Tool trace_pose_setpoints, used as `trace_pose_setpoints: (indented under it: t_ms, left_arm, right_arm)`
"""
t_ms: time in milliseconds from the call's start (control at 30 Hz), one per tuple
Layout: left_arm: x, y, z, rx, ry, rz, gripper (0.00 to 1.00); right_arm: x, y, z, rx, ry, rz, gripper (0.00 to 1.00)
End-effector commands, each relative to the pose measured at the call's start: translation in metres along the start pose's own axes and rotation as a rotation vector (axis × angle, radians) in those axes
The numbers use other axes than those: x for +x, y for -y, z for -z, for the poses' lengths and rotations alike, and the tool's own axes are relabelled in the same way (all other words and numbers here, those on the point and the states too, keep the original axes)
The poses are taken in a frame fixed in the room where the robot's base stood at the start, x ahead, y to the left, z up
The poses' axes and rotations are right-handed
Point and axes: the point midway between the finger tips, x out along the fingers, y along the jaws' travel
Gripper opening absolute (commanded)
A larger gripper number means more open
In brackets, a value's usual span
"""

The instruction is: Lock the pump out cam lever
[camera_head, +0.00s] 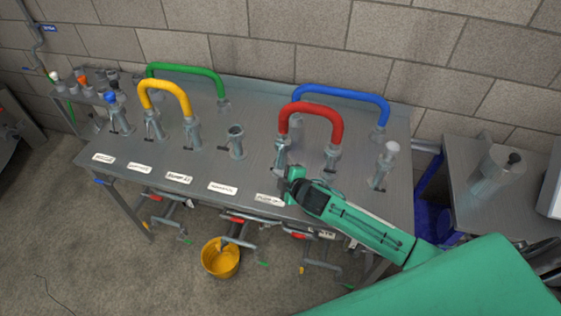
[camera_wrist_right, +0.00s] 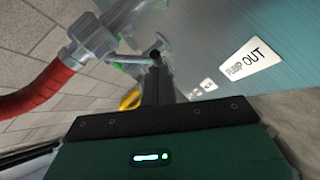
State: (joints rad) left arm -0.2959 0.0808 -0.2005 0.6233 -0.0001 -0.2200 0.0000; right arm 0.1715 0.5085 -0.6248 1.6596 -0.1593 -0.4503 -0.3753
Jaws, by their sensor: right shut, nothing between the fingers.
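The pump out coupling is the grey fitting at the near left end of the red hose (camera_head: 310,109), behind the "PUMP OUT" label (camera_wrist_right: 252,58). In the right wrist view, this coupling (camera_wrist_right: 92,40) has the red hose on its left, and a thin grey cam lever (camera_wrist_right: 128,60) sticks out from its side toward my fingertips. My right gripper (camera_head: 285,183) is low in front of the coupling. In the wrist view its dark fingers (camera_wrist_right: 155,62) are together and empty, at the lever's outer end. I cannot tell whether they touch it. My left gripper is not in view.
Green (camera_head: 187,68), yellow (camera_head: 164,88) and blue (camera_head: 342,92) hoses arch over the steel bench (camera_head: 255,175). An uncapped port (camera_head: 236,141) stands left of the red hose, a white-topped one (camera_head: 385,165) right. A yellow bucket (camera_head: 220,260) sits on the floor.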

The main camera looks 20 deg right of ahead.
Motion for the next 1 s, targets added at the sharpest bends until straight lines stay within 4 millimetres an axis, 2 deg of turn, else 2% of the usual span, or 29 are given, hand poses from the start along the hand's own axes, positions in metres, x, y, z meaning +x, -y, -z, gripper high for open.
trace_pose_setpoints:
  t_ms: [33, 300, 600, 1000]
  left_arm:
    - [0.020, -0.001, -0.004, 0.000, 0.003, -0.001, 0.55]
    - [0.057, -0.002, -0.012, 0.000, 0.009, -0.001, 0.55]
    - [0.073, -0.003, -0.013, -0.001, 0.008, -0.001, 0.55]
    - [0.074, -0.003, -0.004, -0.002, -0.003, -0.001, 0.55]
  right_arm:
    - [0.006, 0.013, -0.007, -0.027, 0.001, -0.029, 0.00]
    - [0.017, 0.018, -0.017, -0.176, 0.001, -0.177, 0.00]
    - [0.023, 0.017, -0.024, -0.219, 0.000, -0.217, 0.00]
    - [0.025, 0.017, -0.025, -0.217, 0.000, -0.215, 0.00]
